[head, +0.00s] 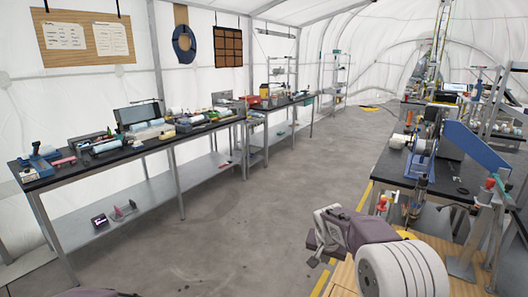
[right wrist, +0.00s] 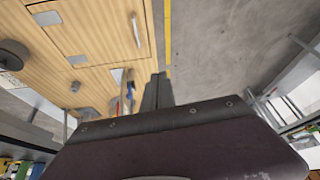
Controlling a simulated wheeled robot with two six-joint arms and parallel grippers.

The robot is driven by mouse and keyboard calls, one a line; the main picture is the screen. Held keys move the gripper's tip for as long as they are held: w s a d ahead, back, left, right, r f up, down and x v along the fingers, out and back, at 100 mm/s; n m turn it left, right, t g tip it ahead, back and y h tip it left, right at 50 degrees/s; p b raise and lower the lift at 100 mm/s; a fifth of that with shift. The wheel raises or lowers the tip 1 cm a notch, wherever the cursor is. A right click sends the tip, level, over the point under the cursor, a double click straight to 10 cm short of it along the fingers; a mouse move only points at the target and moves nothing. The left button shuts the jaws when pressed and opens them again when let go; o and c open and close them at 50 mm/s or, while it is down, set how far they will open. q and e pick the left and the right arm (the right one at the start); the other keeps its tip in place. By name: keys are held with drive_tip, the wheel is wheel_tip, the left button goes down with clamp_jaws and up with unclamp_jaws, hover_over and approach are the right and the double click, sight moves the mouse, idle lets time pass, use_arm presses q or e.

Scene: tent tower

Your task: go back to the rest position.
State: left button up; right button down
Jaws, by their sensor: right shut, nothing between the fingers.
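My right gripper (head: 314,250) is low in the head view, right of the middle, in front of my purple and white arm links. In the right wrist view the dark fingers of my right gripper (right wrist: 157,90) lie together, shut and empty, above the floor by a wooden surface. My left gripper is out of view; only a sliver of dark purple shows at the bottom left edge of the head view.
A long black-topped workbench (head: 105,163) with tools runs along the left wall. A wooden surface (head: 343,279) lies beside my right arm. Another cluttered bench (head: 394,165) and a blue-armed device (head: 470,146) stand at the right. The grey floor (head: 260,210) between is clear.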

drive_tip(key=s+r+n+g+y+p, duration=0.1)
drive_tip(key=s+r+p, duration=0.15)
drive_tip(key=s, duration=1.15)
use_arm(q)
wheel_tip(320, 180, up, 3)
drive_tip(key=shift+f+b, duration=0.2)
drive_tip(key=shift+b, duration=0.25)
use_arm(e)
drive_tip(key=s+a+f+n+g+y, duration=0.1)
drive_tip(key=s+f+n, duration=0.3)
drive_tip(key=s, duration=1)
wheel_tip(320, 180, down, 2)
drive_tip(key=shift+a+f+g, duration=0.2)
drive_tip(key=shift+a+g, duration=0.15)
drive_tip(key=shift+g, duration=0.35)
drive_tip(key=shift+s, duration=0.15)
